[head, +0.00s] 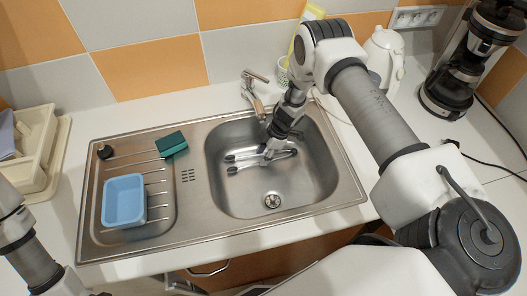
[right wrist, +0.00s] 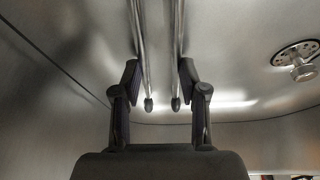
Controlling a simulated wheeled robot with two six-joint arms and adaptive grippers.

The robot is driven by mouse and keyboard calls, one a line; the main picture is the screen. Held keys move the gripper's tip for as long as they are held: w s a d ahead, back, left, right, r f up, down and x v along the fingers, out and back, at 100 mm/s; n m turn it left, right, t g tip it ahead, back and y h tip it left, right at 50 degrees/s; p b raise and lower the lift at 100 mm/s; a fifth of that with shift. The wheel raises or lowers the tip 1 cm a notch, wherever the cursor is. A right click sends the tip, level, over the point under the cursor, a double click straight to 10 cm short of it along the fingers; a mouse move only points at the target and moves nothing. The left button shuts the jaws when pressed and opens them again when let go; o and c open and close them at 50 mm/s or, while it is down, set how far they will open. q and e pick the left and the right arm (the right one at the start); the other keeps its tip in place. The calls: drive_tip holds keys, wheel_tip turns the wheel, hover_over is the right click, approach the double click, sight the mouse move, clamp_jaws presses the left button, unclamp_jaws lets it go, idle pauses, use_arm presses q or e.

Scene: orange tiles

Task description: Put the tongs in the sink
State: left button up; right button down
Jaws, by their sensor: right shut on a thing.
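The tongs (head: 245,157) are silver with dark tips and lie across the sink basin (head: 231,196), low inside it. My right gripper (head: 270,152) reaches down into the basin and is shut on the tongs. In the right wrist view, the two dark fingers of my right gripper (right wrist: 160,82) press the two metal arms of the tongs (right wrist: 147,70) from either side, with the steel basin behind. Whether the tongs touch the basin floor is hard to tell. My left arm shows at the left edge, but its gripper is out of view.
A drain (head: 272,201) is in the basin floor, with a faucet (head: 254,95) behind. A blue tub (head: 124,200) and a green sponge (head: 172,144) sit on the drainboard at left. A kettle (head: 385,58) and a coffee maker (head: 455,85) stand at back right.

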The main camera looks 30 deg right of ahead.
drive_tip(key=c, duration=0.6)
unclamp_jaws()
drive_tip(key=shift+f, duration=0.15)
drive_tip(key=shift+r, duration=0.3)
drive_tip(key=v, duration=1.1)
drive_tip(key=shift+d+r, duration=0.15)
drive_tip(key=shift+r, duration=0.2)
